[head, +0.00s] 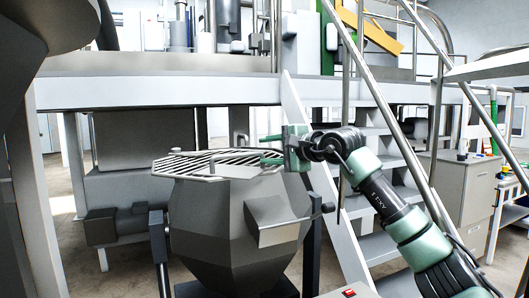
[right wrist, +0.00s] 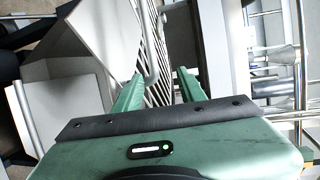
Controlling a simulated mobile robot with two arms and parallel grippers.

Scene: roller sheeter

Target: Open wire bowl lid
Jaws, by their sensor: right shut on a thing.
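The wire bowl lid (head: 205,163) is a grate of pale metal bars lying roughly flat across the top of the grey faceted bowl (head: 230,215). My right gripper (head: 268,150) reaches in from the right at the lid's right edge, its green fingers pointing left. In the right wrist view my right gripper (right wrist: 160,76) has its two fingers on either side of a rounded pale bar of the lid (right wrist: 151,62), and it is shut on the lid. The exact contact is partly hidden. My left gripper is not in view.
A metal staircase with rails (head: 375,160) rises close behind my right arm. A raised platform (head: 160,90) runs across the back. A grey motor (head: 115,225) sits left of the bowl. A grey cabinet (head: 455,190) stands at the right.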

